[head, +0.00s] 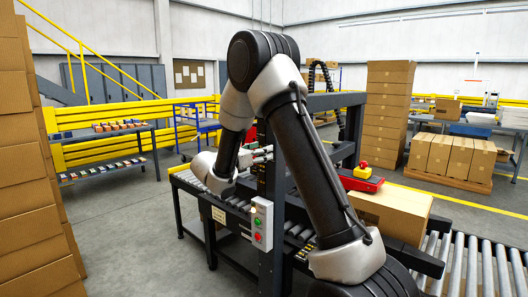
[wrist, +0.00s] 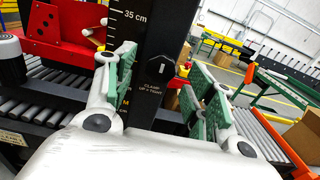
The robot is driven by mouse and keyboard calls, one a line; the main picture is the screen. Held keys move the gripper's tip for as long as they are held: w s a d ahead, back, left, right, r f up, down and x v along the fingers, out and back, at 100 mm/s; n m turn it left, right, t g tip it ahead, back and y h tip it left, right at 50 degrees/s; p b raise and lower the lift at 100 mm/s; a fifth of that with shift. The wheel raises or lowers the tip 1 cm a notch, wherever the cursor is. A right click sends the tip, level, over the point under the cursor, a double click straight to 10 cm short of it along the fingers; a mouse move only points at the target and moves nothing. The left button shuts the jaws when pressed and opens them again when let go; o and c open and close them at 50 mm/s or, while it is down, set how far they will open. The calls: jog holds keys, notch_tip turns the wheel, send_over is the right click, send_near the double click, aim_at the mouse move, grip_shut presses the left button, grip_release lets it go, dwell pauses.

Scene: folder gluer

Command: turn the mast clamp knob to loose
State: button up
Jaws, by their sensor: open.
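In the wrist view the dark mast (wrist: 132,48) stands upright with a white scale marked 35 cm. On its face is the clamp knob (wrist: 155,69), dark with a white pointer mark that looks roughly upright. The printing below it reads "CLAMP UP = TIGHT". My gripper (wrist: 160,92) is open, with one green-padded finger to the left of the knob and the other to its right. Nothing is between the pads close to me; the knob appears beyond the fingertips. In the head view my gripper (head: 258,156) is small beside the frame, and the knob is hidden.
A red bracket with pegs (wrist: 62,30) is left of the mast above rollers. In the head view a control box with buttons (head: 262,224) hangs on the near post. A carton (head: 390,210) lies on the conveyor at right, near a red unit with a yellow button (head: 362,178).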

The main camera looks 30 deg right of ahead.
jog(key=shift+x, duration=0.95)
jog(key=c, duration=1)
jog(key=shift+n, duration=8.9)
